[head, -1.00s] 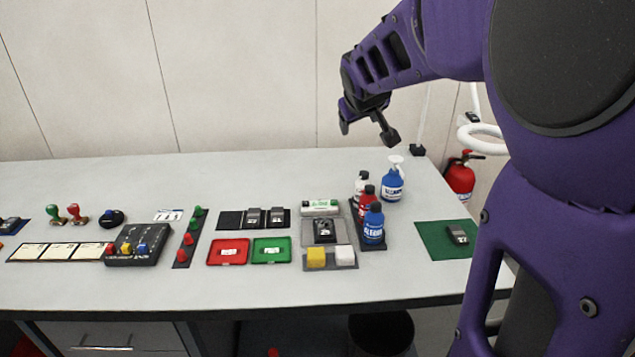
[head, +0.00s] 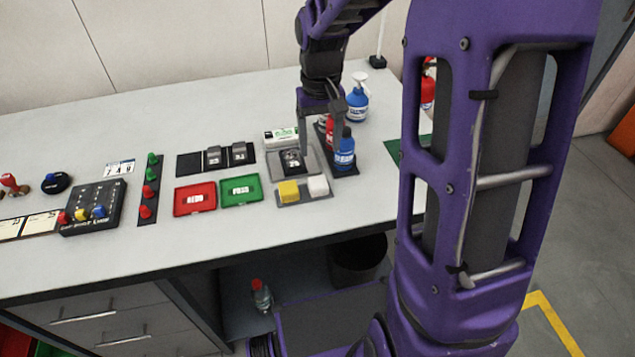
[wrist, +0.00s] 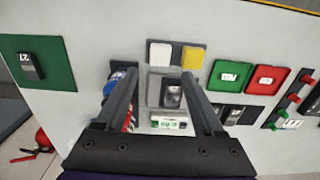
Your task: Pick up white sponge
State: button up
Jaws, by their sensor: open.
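The white sponge (head: 318,186) sits on a dark mat near the front of the table, right beside the yellow sponge (head: 289,192). In the wrist view the white sponge (wrist: 160,54) lies beyond the fingertips, left of the yellow sponge (wrist: 192,58). My gripper (head: 320,128) is over the table behind the sponges, pointing down among the bottles and the grey tray. In the wrist view my gripper (wrist: 160,80) is open and empty, its fingers spread on either side of the grey tray. It is apart from the white sponge.
Blue bottle (head: 345,150) and a red bottle stand just right of the grey tray (head: 309,160). A blue spray bottle (head: 357,98) stands behind. Red tray (head: 195,199) and green tray (head: 241,191) lie left. The table front before the sponges is clear.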

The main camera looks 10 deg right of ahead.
aim_at(319, 184)
jog(key=f, duration=1.2)
jog(key=shift+w+a+f+b, duration=0.1)
jog(key=shift+w+f+b, duration=0.1)
jog(key=shift+f+b, duration=0.1)
jog(key=shift+c, duration=0.2)
jog(key=shift+r, duration=0.1)
jog(key=c, duration=1)
notch_tip(319, 184, up, 10)
jog(key=shift+p, duration=0.3)
jog(key=shift+c, duration=0.2)
